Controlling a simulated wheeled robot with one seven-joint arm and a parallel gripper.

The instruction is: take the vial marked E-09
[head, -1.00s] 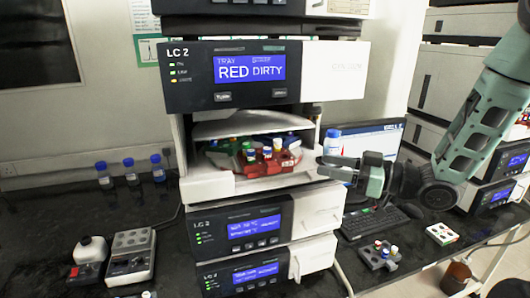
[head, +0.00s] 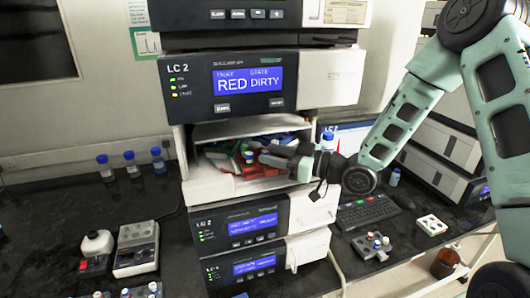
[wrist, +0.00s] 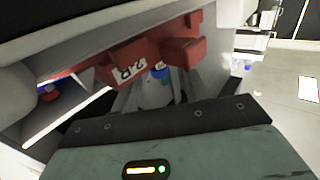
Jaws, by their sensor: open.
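A red tray with raised red blocks (head: 247,170) sits in the open compartment of the LC 2 unit, whose display reads RED DIRTY. A white-bodied vial (head: 249,157) stands in it. My gripper (head: 268,155) reaches into the compartment from the right, jaws open, and covers part of the tray. In the wrist view, a blue-capped vial (wrist: 160,71) shows beside a red block (wrist: 126,69) with a white label, close to my open fingers (wrist: 150,92). I cannot read any E-09 mark, and cannot tell whether the fingers touch the vial.
The compartment's shelf (head: 235,128) is close above and the white front wall (head: 215,190) is below. Several blue-capped bottles (head: 130,165) stand on the bench at left. A keyboard (head: 365,212) and a grey rack with vials (head: 372,247) lie at right.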

